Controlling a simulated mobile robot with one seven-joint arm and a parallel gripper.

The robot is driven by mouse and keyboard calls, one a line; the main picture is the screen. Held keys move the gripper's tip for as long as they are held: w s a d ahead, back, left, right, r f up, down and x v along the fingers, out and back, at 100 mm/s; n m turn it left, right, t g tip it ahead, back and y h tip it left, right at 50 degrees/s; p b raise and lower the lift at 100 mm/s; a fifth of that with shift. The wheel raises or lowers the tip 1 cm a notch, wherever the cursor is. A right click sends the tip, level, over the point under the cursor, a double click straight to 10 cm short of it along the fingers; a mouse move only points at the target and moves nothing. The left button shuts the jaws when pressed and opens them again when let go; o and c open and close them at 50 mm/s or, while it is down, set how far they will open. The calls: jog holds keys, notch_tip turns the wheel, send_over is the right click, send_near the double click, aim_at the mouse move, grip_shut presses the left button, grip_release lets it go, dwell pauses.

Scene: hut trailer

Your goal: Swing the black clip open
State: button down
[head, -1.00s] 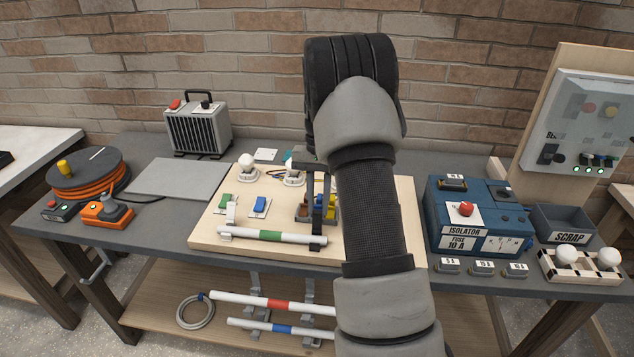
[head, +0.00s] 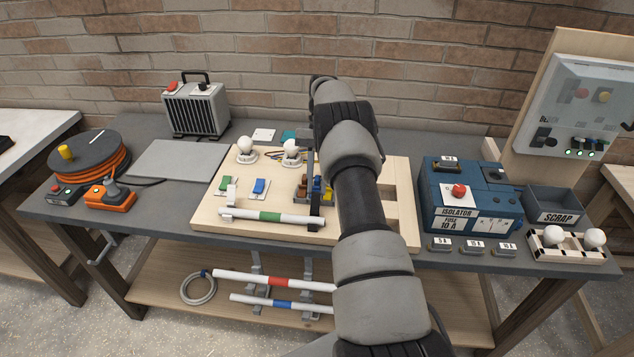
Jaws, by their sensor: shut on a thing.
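The black clip (head: 315,210) stands upright at the right end of a white tube with a green band (head: 270,216), on the wooden board (head: 225,213). A grey clip (head: 230,197) stands at the tube's left end. My gripper (head: 311,165) shows only as a narrow dark strip above the black clip, left of my forearm. It appears shut on the clip's upper part; my wrist and forearm hide most of the grip. How far the clip is swung is hard to tell.
Close behind the clip are coloured terminal blocks (head: 301,187) and a white bulb (head: 291,149). Green and blue switches (head: 259,187) sit to the left. The blue isolator box (head: 472,196) stands right of the board. A brick wall rises behind the bench.

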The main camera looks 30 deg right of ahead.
dwell(0.4)
jog(key=c, duration=1.6)
grip_release()
jog(key=shift+o, duration=0.2)
notch_tip(320, 180, up, 10)
jog(key=shift+b, duration=0.3)
